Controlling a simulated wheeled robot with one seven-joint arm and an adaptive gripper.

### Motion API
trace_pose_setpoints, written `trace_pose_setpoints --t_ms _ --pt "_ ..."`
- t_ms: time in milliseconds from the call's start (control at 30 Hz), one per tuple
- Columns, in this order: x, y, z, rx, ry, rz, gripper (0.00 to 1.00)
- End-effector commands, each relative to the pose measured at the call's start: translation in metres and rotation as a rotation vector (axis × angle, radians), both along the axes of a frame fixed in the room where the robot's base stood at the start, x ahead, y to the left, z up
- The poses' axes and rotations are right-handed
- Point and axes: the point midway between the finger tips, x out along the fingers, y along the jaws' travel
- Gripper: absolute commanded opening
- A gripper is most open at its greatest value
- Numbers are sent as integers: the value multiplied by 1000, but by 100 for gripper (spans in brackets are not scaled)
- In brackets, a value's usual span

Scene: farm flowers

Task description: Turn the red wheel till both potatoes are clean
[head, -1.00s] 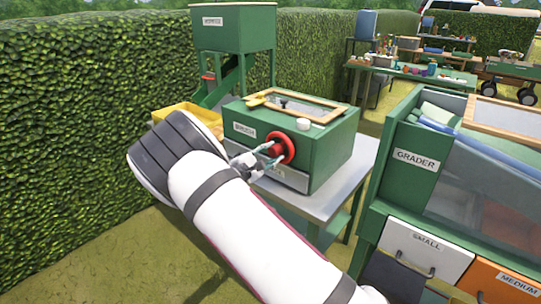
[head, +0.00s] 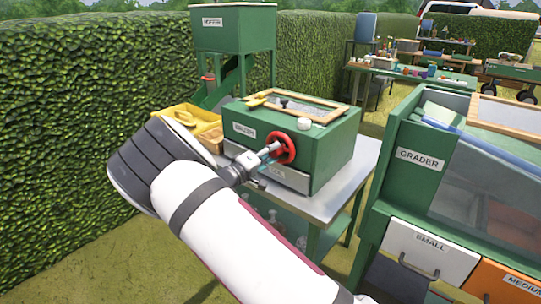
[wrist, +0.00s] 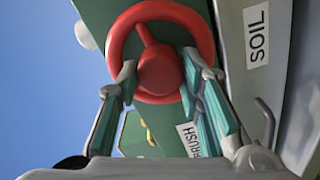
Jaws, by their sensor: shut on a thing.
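The red wheel (head: 287,141) is on the front of the green brush machine (head: 335,150). It fills the upper middle of the wrist view (wrist: 200,30), with its round hub and spokes showing. My gripper (head: 268,152) reaches the wheel from the front left. In the wrist view my gripper (wrist: 158,76) has one finger on either side of the hub and is shut on it. A wood-framed window (head: 305,107) lies on top of the machine. I cannot make out the potatoes in either view.
The machine stands on a grey table (head: 335,195). A yellow crate (head: 205,130) is behind my wrist, below a green hopper (head: 235,30). The green grader (head: 395,185) stands close on the right. A hedge (head: 70,110) borders the left.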

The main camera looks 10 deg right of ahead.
Motion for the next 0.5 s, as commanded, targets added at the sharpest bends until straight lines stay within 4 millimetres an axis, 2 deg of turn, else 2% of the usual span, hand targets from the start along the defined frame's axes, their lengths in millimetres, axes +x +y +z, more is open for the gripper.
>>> trace_pose_setpoints --t_ms 500 --pt "-1 0 -3 270 -366 -2 6"
